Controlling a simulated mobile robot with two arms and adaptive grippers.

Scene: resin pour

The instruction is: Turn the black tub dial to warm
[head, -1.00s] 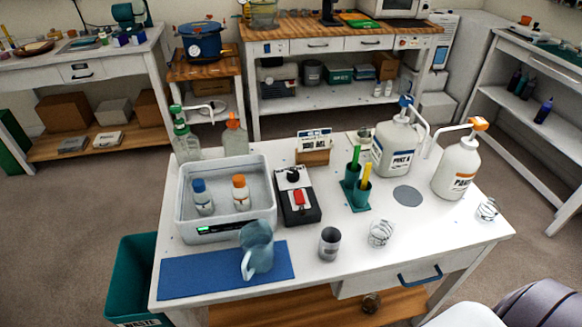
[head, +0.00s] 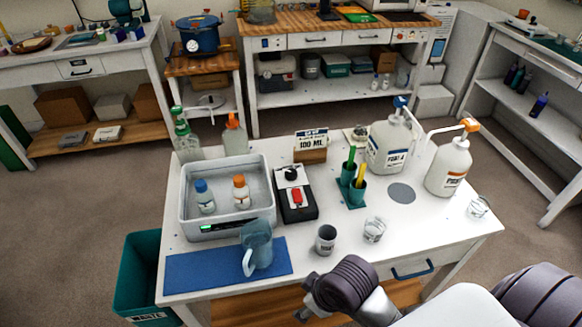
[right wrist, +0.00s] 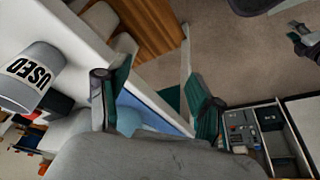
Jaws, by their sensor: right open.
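The black control box (head: 297,204) stands on the white table, just right of the white tub (head: 228,228). Its round black dial (head: 291,174) is near the far end, and a red switch (head: 296,197) is nearer to me. The dial's setting is too small to read. The tub holds two small bottles, one with a blue cap (head: 204,198) and one with an orange cap (head: 241,194). My right gripper (right wrist: 155,98) is open and empty in the right wrist view, near the table's front edge and apart from the box. My left gripper is not in view.
A blue pitcher (head: 257,247) stands on the blue mat (head: 200,270) before the tub. A grey cup (head: 325,240), shown marked USED in the wrist view (right wrist: 32,77), and a clear cup (head: 374,230) stand near the front edge. Pump bottles (head: 390,148) stand at the right.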

